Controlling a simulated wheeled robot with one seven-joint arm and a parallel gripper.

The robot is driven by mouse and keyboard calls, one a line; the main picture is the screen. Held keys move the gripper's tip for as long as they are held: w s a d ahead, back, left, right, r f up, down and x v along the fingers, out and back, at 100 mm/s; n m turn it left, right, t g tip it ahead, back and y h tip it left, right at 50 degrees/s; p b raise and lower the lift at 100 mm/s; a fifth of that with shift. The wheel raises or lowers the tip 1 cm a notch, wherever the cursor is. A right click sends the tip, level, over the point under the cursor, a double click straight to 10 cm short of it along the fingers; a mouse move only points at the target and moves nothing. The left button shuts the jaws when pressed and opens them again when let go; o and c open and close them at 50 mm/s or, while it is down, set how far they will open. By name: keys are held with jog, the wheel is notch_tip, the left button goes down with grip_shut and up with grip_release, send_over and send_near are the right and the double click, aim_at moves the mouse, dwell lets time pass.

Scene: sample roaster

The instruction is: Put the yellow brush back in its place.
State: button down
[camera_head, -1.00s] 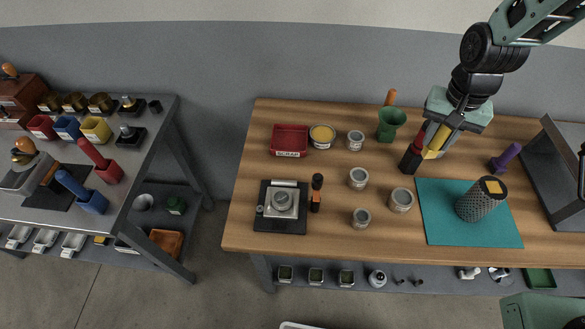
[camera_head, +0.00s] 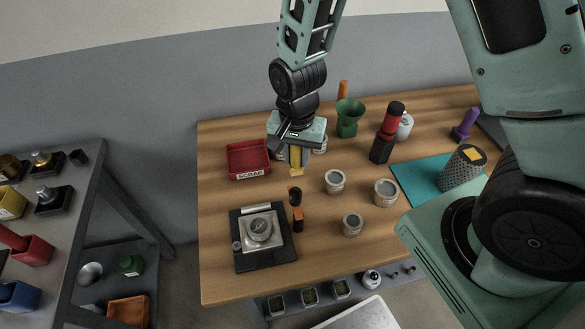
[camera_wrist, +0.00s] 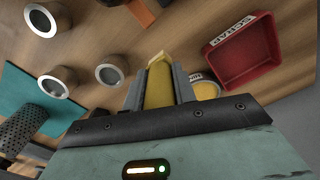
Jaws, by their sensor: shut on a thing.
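My gripper (camera_head: 289,147) is shut on the yellow brush (camera_head: 296,163) and holds it above the wooden table, just right of the red scrap tray. In the wrist view the yellow brush (camera_wrist: 158,86) stands between the two fingers of my gripper (camera_wrist: 160,88), its far end pointing away from the palm. A yellow holder (camera_head: 10,203) shows at the left edge of the head view, on the grey shelf unit, partly cut off by the frame. A red holder (camera_head: 34,251) with a red brush and a blue holder (camera_head: 20,298) stand near it.
The red scrap tray (camera_head: 247,160), several tins (camera_head: 335,182), a black scale (camera_head: 262,237), a green cup (camera_head: 349,117) and a red-and-black cylinder (camera_head: 388,132) stand on the table (camera_head: 220,200). A floor gap separates the table from the shelf unit (camera_head: 90,190).

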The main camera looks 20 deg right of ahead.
aim_at(297, 169)
jog(key=shift+f, duration=2.25)
jog(key=shift+f, duration=0.15)
jog(key=c, duration=1.1)
grip_release()
